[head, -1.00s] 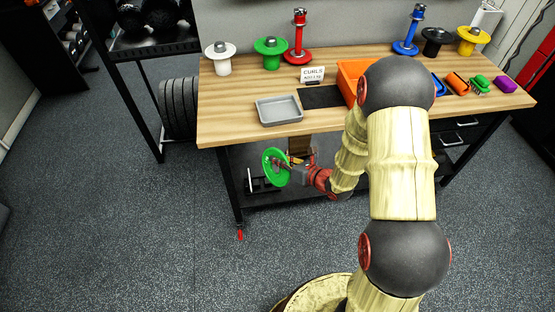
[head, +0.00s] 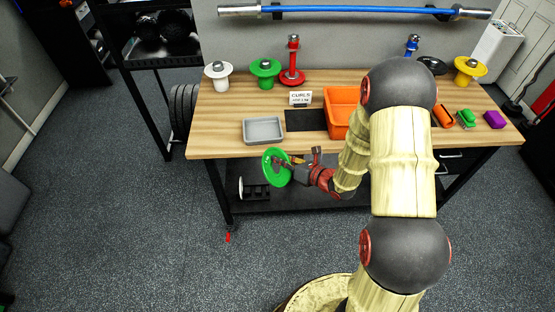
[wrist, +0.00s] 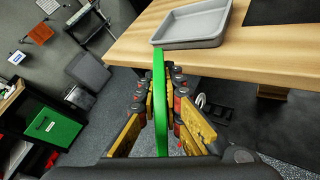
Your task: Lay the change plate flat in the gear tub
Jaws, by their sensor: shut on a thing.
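The change plate is a green disc (head: 277,167), held on edge, roughly upright, in front of the bench's front edge. My gripper (head: 288,166) is shut on it. In the wrist view the plate (wrist: 160,100) shows edge-on between the fingers of my gripper (wrist: 162,97). An open orange tub (head: 338,130) stands on the bench, up and right of the gripper, partly hidden by my arm. A shallow grey tray (head: 264,139) sits nearer, on the bench just above the plate in the picture. The tray also shows in the wrist view (wrist: 190,43). Both look empty where visible.
The wooden bench (head: 225,146) has its front edge close to the held plate. White (head: 219,70), green (head: 265,69) and yellow (head: 468,68) plate stands and a red post (head: 293,62) line the back.

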